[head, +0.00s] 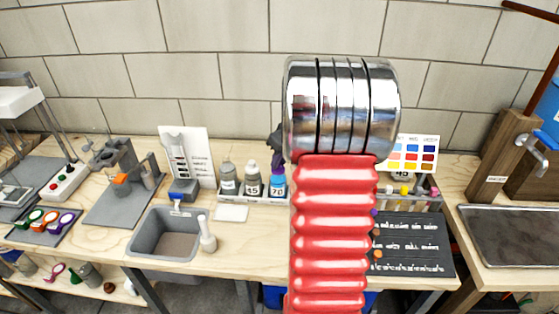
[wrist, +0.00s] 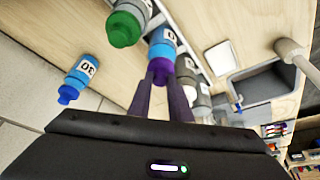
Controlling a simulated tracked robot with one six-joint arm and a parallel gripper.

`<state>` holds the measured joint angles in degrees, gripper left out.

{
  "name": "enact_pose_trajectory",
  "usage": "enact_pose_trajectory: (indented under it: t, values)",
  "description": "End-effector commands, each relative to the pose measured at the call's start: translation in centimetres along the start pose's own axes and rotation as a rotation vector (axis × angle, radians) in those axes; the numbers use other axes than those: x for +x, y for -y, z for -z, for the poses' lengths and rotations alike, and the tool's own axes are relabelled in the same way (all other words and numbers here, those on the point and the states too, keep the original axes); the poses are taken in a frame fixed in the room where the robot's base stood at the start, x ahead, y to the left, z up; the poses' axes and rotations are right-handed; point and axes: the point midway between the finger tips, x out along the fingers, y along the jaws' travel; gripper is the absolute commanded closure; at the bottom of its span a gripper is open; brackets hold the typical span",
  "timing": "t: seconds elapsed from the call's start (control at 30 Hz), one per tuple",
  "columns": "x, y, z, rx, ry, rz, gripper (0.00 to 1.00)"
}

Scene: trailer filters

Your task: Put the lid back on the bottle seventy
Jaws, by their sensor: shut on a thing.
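The bottle seventy (head: 277,187) is blue with a white "70" label and stands in the white rack at the back of the bench. It also shows in the wrist view (wrist: 164,42). A purple lid (wrist: 161,68) is at its mouth, between my fingertips. I cannot tell whether the lid is fully seated. My gripper (wrist: 162,76) is shut on this lid, in line with the bottle. In the head view my red arm hides part of the gripper, which shows dark just above the bottle.
Two grey bottles (head: 228,178) (head: 251,180) stand left of the blue one. In the wrist view a green-capped bottle (wrist: 127,24) and a blue "30" bottle (wrist: 82,75) are close by. A grey sink (head: 165,233) is at left; the tiled wall is behind.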

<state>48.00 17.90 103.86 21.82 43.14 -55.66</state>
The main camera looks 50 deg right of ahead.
Motion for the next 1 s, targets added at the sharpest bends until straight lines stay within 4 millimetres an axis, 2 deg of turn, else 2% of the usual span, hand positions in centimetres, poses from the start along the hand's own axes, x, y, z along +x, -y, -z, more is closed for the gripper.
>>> enact_pose_trajectory:
  t: [0.43,0.47,0.5,0.73,0.9,1.0]
  values:
    - [0.02,-0.03,-0.04,0.001,0.000,0.000,1.00]
    - [0.02,-0.04,-0.04,0.001,0.000,0.000,0.80]
    - [0.02,-0.04,-0.04,0.001,0.000,0.000,0.77]
    - [0.02,-0.05,-0.05,0.001,0.000,0.000,0.61]
    - [0.01,-0.06,-0.05,0.001,0.000,0.000,0.60]
    - [0.01,-0.06,-0.06,0.001,0.000,0.000,0.54]
